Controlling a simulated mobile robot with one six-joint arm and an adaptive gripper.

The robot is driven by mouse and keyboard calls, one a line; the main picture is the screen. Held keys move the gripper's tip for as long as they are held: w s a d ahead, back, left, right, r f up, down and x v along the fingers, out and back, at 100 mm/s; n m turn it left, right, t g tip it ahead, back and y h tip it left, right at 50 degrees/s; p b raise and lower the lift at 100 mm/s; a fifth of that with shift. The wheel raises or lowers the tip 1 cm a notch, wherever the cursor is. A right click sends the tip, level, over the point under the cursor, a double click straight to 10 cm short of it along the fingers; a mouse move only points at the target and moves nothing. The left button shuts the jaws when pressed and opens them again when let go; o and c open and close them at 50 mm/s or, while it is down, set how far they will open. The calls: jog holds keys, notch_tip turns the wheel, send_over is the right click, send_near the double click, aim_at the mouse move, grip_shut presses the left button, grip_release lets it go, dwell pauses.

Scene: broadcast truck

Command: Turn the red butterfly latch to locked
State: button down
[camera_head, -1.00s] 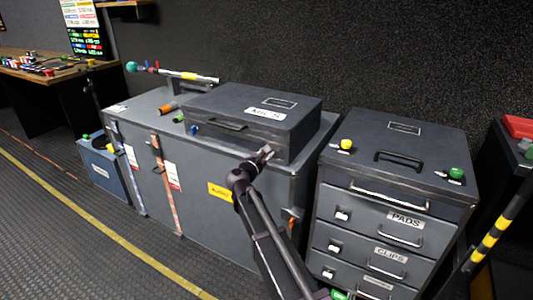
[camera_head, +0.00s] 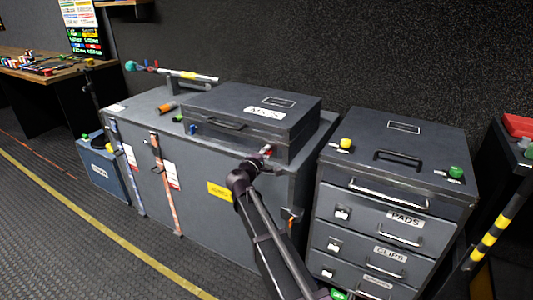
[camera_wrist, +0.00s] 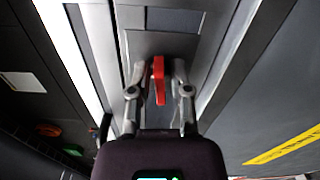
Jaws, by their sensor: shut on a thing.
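The red butterfly latch (camera_wrist: 158,82) is on the front of the dark MICS case (camera_head: 292,143), near its right end.
The MICS case lies on a large grey trunk (camera_head: 225,225). A drawer cabinet (camera_head: 365,225) stands close on the right, with yellow and green knobs on top. A striped pole (camera_head: 490,235) leans at the far right. Floor in front is clear.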

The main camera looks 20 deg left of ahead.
jog(key=shift+m, duration=0.7)
jog(key=c, duration=0.8)
grip_release()
jog(key=shift+o, duration=0.2)
jog(key=shift+s, duration=0.15)
jog(key=s+a, duration=0.1)
jog(key=s, duration=1)
jog(key=shift+s, duration=0.35)
jog(key=shift+w+d+f, duration=0.1)
